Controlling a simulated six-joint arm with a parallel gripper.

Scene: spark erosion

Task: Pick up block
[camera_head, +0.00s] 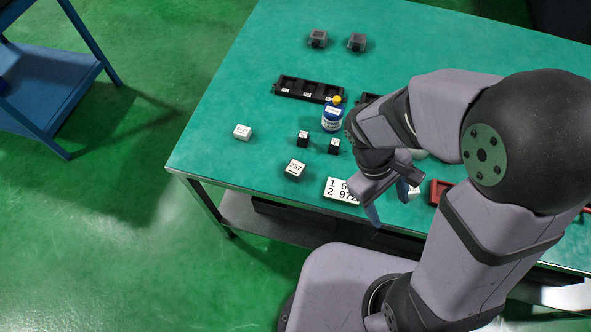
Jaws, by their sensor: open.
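Several blocks stand on the green table (225,105). A white-topped block marked 257 (295,169) is near the front left, and a plain-looking white block (242,132) is further left. Two small black cubes with white labels, the left one (302,138) and the right one (334,146), stand behind the 257 block. Two dark grey blocks, one left (317,38) and one right (357,41), are at the back. Another white block (414,191) is partly hidden beside my gripper. My gripper (388,204) is open, pointing down near the front edge; whether anything is between its fingers cannot be told.
A white number plate (338,189) lies just left of my gripper. A blue and white bottle with a yellow cap (332,116) and a black slotted tray (308,88) stand behind. A red tray (437,190) is to the right, partly hidden by my arm. The left back is clear.

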